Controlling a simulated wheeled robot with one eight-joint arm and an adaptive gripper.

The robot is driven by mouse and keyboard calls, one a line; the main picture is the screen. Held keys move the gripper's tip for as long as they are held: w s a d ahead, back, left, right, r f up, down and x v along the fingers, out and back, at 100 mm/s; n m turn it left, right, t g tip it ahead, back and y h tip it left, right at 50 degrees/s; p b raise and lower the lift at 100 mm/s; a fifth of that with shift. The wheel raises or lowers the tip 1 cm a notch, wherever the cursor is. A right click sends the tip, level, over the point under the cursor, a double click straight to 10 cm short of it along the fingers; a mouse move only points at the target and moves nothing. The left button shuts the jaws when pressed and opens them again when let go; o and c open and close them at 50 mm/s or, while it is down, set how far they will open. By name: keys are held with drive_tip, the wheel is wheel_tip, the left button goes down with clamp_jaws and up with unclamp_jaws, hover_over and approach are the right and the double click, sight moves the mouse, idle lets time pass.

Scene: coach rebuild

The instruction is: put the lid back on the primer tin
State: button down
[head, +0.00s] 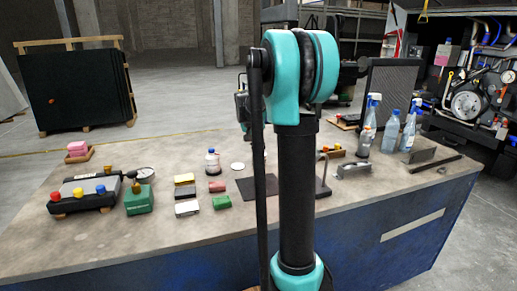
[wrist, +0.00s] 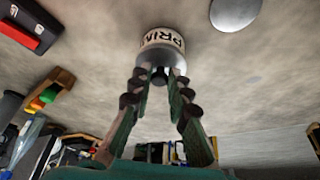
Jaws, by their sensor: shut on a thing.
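In the wrist view, the primer tin (wrist: 163,37) stands on the bench with a pale label; part of its dark lettering shows, upside down in the picture. A grey lid (wrist: 155,59) with a dark knob (wrist: 160,75) is at its top. My gripper (wrist: 160,79) is shut on the knob, with one finger on each side. The lid looks in line with the tin; whether it touches or is fully seated, I cannot tell.
A pale round disc (wrist: 235,12) lies flat beside the tin; it also shows in the head view (head: 237,166). A small bottle (head: 213,163), coloured blocks (head: 184,191) and a green box (head: 139,200) stand left. Spray bottles (head: 389,131) stand right.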

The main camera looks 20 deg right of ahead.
drive_tip(key=c, duration=1.4)
unclamp_jaws()
drive_tip(key=shift+o, duration=0.5)
drive_tip(key=o, duration=0.4)
drive_tip(key=shift+r, duration=0.1)
drive_tip(key=shift+r, duration=3.45)
